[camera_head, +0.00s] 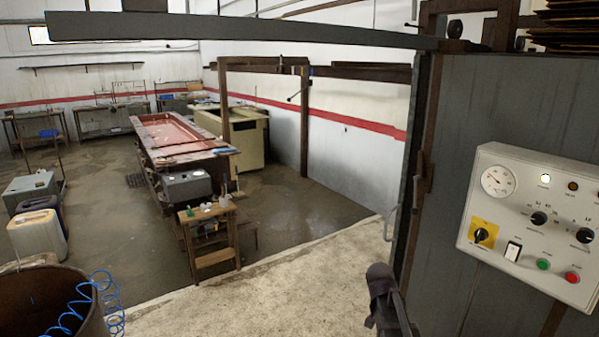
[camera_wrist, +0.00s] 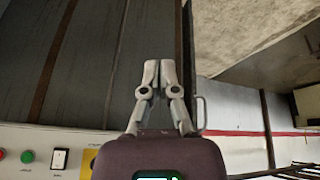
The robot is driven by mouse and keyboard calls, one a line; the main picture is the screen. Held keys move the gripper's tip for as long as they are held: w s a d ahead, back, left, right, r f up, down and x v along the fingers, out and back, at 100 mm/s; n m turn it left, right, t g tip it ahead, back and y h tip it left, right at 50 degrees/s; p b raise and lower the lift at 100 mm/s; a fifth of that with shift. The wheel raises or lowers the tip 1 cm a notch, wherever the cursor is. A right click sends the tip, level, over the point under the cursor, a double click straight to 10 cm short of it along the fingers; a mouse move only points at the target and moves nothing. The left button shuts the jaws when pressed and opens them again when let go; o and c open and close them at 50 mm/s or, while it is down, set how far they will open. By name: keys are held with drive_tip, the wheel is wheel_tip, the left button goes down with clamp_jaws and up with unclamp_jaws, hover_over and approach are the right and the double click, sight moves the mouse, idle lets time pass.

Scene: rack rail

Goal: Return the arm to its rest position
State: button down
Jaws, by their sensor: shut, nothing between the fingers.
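My gripper (camera_wrist: 159,68) shows in the wrist view with its two fingers closed together and nothing between them. The fingertips appear in front of the grey metal panel (camera_wrist: 95,65), close to its edge; I cannot tell how far off they are. In the head view, a dark part of my arm shows at the bottom, right of centre, below the metal handle (camera_head: 390,224). The fingers cannot be made out there. The handle also shows in the wrist view (camera_wrist: 201,112), just right of the fingers.
A control box (camera_head: 532,222) with a gauge, knobs and buttons is on the grey panel at right. A long overhead rail (camera_head: 240,29) crosses the top. A rusty drum (camera_head: 50,300) with a blue coiled hose (camera_head: 105,300) stands at bottom left. The concrete floor (camera_head: 290,285) ahead is clear.

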drive_tip(key=s+a+f+n+g+y, duration=0.1)
drive_tip(key=s+a+n, duration=0.2)
drive_tip(key=s, duration=0.5)
drive_tip(key=s+a+f+n+g+y, duration=0.1)
drive_tip(key=s+a+n+g+y, duration=0.1)
drive_tip(key=s+a, duration=0.4)
drive_tip(key=s+n, duration=0.1)
drive_tip(key=s, duration=0.2)
drive_tip(key=shift+s+f+n+g+b, duration=0.15)
drive_tip(key=shift+f+n+g+b, duration=0.15)
drive_tip(key=shift+b, duration=0.1)
